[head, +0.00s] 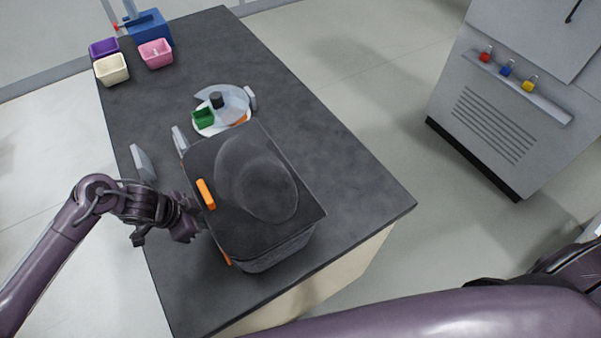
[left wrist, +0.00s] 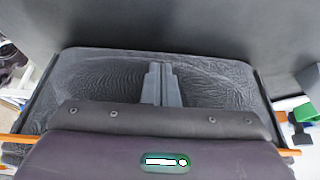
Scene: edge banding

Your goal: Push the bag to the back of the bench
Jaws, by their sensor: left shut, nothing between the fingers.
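The bag (head: 222,162) is a dark grey, boxy bag with a rounded bulge on top and orange strips. It rests on the dark bench (head: 330,165), toward the bench's near end. My left gripper (head: 190,225) is at the bag's left side, close against it. In the left wrist view my shut, empty fingers (left wrist: 161,84) point at the bag's dark textured panel (left wrist: 90,85). Whether the fingertips touch it, I cannot tell. My right gripper is out of view; only part of my right arm shows.
Grey upright pieces (head: 142,163) stand near the left edge. Purple, cream (head: 111,69) and pink bins (head: 156,53) sit at the far left corner. Bench space right of the bag is bare.

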